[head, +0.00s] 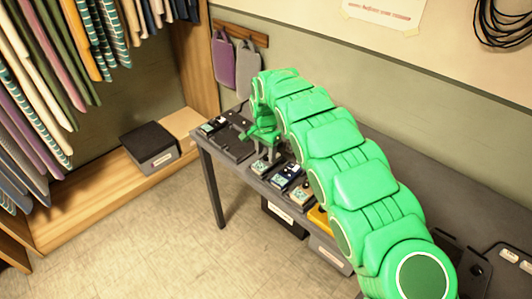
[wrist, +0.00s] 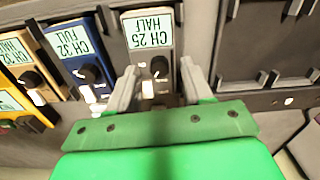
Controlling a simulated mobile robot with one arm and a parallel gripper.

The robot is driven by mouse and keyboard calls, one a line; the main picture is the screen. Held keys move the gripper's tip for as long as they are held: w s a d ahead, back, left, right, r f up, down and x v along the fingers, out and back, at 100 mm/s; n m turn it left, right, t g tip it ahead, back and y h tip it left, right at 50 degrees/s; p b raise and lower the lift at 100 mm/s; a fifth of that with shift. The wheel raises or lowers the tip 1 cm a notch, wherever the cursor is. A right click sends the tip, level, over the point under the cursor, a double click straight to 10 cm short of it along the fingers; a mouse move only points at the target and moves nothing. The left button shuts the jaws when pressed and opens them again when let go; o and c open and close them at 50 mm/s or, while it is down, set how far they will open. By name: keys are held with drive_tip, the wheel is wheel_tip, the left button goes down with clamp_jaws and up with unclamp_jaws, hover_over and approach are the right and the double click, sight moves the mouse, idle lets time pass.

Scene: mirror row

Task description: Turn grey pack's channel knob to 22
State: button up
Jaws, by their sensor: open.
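The grey pack (wrist: 149,48) is below my gripper in the wrist view. Its screen (wrist: 149,28) appears upside down and reads CH 25, HALF. Its dark round channel knob (wrist: 159,66) is just beside the screen, with a small white switch (wrist: 148,89) near it. My gripper (wrist: 159,67) is open, with one pale finger on each side of the knob in the picture. I cannot tell whether either finger touches it. In the head view my green arm reaches over the table, and my gripper (head: 268,150) is above the row of packs.
A blue pack (wrist: 75,55) reading CH 32, FULL stands left of the grey one, then a tan pack (wrist: 22,55) and a yellow one (wrist: 12,103). An empty dark cradle (wrist: 265,45) is at right. Boxes (head: 284,217) sit under the table (head: 390,155).

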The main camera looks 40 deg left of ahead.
drive_tip(key=shift+f, duration=0.35)
clamp_jaws()
drive_tip(key=shift+n, duration=0.7)
unclamp_jaws()
drive_tip(key=shift+r, duration=0.1)
